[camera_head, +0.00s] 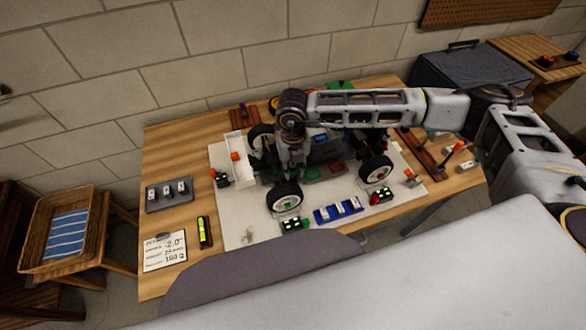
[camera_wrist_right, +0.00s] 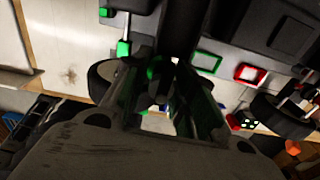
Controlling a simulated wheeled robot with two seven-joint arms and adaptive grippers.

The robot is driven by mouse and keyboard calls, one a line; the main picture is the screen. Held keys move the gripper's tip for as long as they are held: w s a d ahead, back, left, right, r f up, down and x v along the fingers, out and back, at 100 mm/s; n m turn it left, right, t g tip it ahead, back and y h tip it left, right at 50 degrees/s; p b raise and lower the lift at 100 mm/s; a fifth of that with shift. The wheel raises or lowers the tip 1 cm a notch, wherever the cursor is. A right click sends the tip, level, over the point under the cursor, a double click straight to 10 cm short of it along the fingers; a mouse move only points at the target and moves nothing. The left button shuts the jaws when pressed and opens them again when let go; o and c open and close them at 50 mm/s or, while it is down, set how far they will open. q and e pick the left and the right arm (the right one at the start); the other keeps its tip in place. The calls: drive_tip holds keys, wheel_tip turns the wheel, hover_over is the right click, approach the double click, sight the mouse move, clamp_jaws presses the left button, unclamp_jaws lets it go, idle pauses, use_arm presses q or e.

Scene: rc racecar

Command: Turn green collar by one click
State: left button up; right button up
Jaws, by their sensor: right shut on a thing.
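The RC racecar stands on a white mat (camera_head: 232,228) on the wooden workbench; one front wheel (camera_head: 285,196) and another wheel (camera_head: 375,169) show in the head view. My right gripper (camera_head: 297,163) points down over the left part of the chassis. In the right wrist view its fingers (camera_wrist_right: 168,95) are dark and close together, around a green collar (camera_wrist_right: 153,70) that is mostly hidden between them. A second green part (camera_wrist_right: 124,48) sits on a rod to the left of it. The collar's click marks cannot be made out. My left gripper does not show.
A blue tray (camera_head: 322,216) and small blocks with green parts (camera_head: 292,224) lie in front of the car. The wall is close behind.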

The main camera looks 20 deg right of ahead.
drive_tip(key=shift+m+b, duration=0.35)
drive_tip(key=shift+m, duration=0.35)
drive_tip(key=o, duration=1)
drive_tip(key=shift+r, duration=6.05)
